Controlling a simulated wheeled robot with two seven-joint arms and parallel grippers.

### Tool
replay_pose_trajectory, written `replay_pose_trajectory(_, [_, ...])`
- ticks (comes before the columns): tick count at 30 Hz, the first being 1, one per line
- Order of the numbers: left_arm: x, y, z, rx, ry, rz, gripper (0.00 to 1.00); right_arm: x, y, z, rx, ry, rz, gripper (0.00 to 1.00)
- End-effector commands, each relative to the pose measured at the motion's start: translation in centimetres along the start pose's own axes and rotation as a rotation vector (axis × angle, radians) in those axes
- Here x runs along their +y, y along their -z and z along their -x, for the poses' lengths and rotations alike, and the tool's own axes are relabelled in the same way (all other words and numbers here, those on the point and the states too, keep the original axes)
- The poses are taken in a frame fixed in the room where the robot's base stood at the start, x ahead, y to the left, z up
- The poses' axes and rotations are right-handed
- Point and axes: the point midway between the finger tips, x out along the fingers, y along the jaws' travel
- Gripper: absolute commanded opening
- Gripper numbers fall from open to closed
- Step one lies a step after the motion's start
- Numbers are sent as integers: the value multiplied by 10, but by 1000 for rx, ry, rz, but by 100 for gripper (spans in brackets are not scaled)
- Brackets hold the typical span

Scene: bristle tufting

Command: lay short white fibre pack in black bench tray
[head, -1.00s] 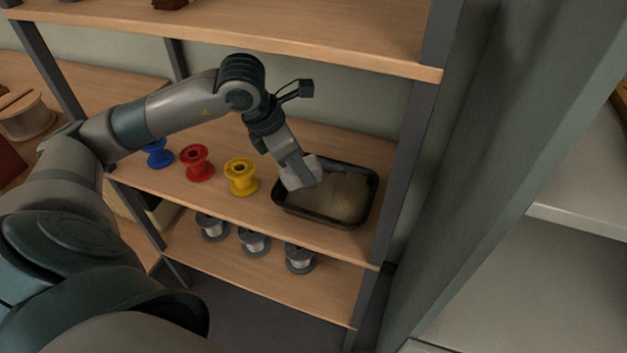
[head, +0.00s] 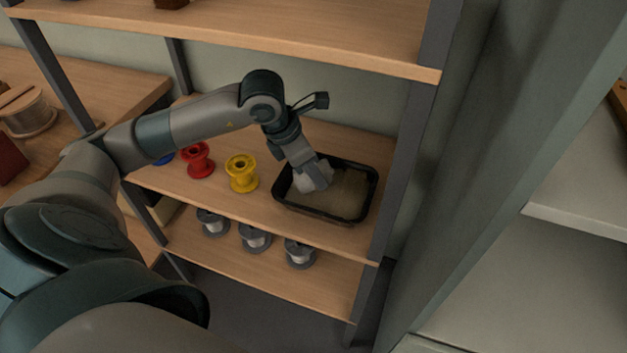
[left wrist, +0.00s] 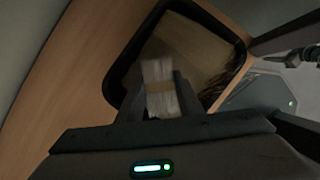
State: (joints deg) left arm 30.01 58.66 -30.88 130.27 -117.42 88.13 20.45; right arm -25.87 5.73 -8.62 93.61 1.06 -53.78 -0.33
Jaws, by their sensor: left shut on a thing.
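The black tray (head: 318,214) stands on the middle shelf at its right end. In the left wrist view its dark rim (left wrist: 112,85) curves round a tan, fibrous-looking content (left wrist: 195,45). My left gripper (head: 315,182) points down into the left part of the tray. It is shut on the short white fibre pack (head: 312,178), a pale bundle with a tan band. The pack also shows between the fingers in the left wrist view (left wrist: 159,88). Whether the pack touches the tray's content or floor I cannot tell. My right gripper is not in view.
Left of the tray stand a yellow spool (head: 241,175), a red spool (head: 197,161) and a blue spool (head: 164,159), partly hidden by my arm. Grey spools (head: 254,238) stand on the shelf below. A grey post (head: 405,160) rises close right of the tray.

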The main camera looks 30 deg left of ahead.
Motion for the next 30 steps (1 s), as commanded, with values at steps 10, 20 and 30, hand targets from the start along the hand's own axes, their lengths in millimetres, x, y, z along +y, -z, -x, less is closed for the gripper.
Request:
replay_pose_trajectory(10, [0, 13, -30, 2, 1, 0, 10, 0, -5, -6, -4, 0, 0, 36])
replay_pose_trajectory(20, [0, 14, -32, 0, 0, 0, 10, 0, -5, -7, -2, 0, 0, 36])
replay_pose_trajectory(30, [0, 14, -33, 1, 0, 0, 51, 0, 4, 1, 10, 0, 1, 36])
